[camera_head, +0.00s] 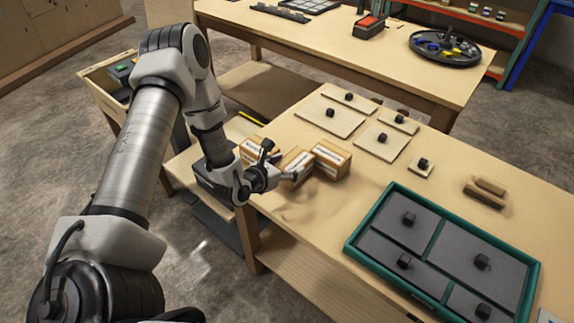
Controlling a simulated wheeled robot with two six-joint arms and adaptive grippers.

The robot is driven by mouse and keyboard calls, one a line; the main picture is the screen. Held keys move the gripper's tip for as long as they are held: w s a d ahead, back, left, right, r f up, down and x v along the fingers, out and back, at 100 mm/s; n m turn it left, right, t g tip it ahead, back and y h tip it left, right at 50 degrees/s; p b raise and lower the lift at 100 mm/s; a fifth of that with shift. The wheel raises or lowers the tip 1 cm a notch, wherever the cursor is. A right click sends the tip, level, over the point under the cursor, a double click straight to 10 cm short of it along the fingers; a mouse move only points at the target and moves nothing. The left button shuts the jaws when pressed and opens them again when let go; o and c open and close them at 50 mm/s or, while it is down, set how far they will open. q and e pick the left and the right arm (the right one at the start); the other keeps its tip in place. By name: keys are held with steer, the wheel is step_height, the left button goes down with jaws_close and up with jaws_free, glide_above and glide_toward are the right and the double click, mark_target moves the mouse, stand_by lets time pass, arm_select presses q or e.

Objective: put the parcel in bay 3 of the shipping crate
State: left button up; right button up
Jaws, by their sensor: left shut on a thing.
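My left gripper (282,162) is over the left edge of the near table, shut on a brown cardboard parcel (299,160) with a white label. Its dark fingers hide part of the parcel. I cannot tell whether the parcel touches the table. A similar carton (331,159) sits close on its right, and another (258,149) is partly hidden behind the gripper. A teal-rimmed crate (443,226) lies at the front right, split into several bays with grey panels that each carry a black knob. I cannot read any bay numbers. My right gripper is not in view.
Several flat wooden plates with black knobs (329,120) lie on the table behind the cartons. A wooden block (485,191) lies behind the crate. Bare tabletop (315,205) lies between cartons and crate. A second table (330,48) stands behind.

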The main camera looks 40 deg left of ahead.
arm_select(q)
steer(key=shift+f, duration=0.15)
steer(key=o, duration=1.5)
steer(key=shift+o, duration=0.2)
